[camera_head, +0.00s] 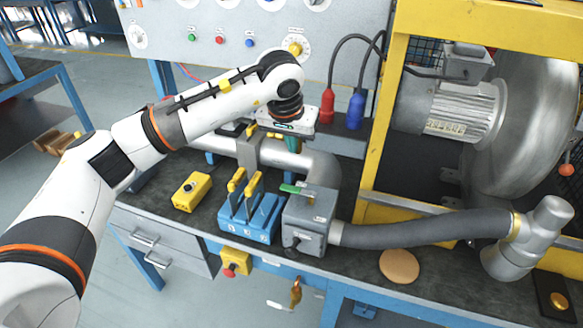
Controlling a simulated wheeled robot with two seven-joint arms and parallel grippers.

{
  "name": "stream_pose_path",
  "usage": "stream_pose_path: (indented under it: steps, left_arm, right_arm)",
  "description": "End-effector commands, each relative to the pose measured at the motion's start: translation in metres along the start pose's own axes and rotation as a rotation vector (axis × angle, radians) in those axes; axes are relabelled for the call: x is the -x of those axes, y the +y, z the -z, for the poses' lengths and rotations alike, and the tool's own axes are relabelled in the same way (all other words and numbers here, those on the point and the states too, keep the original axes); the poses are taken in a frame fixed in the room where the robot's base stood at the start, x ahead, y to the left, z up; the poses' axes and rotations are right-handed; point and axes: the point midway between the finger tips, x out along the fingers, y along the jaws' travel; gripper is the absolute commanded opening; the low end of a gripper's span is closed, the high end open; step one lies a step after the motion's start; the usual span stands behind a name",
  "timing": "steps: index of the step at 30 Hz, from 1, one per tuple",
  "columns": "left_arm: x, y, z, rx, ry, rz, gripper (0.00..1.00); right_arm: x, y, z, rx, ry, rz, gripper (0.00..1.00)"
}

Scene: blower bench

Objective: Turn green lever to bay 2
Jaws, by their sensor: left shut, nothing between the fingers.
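The green lever (296,190) lies on top of a grey valve box (309,222) on the dark bench top, pointing toward the left of the picture. Small pale labels show on the box, but I cannot read them, so I cannot tell which one is bay 2. My left gripper (291,145) hangs over the bench behind the lever, apart from it in the picture. It is shut and empty, and its fingertips are small and partly hard to make out. My right gripper is not in view.
A blue block with yellow handles (250,215) stands left of the valve box. A yellow button box (192,192) is further left. A grey hose (430,230) runs right from the valve box. A metal pipe (315,165) passes behind. A yellow frame (383,110) encloses the blower.

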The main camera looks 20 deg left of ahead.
Motion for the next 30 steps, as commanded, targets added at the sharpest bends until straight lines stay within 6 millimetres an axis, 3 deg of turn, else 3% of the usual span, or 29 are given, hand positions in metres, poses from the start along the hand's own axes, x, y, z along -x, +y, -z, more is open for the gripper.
stream_pose_path:
  steps: [5, 16, 22, 30]
  left_arm:
    - [-0.021, 0.0, 0.001, 0.0, 0.006, 0.001, 0.0]
    - [-0.099, -0.001, 0.001, 0.001, 0.006, 0.001, 0.0]
    - [-0.087, -0.001, 0.027, -0.003, 0.003, 0.002, 0.0]
    - [-0.084, 0.0, 0.038, 0.0, 0.001, 0.001, 0.0]
  right_arm:
    - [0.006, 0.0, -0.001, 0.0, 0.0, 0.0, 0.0]
    - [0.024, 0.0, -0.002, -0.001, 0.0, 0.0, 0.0]
    - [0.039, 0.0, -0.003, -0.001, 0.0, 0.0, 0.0]
    - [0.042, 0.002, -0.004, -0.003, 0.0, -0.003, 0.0]
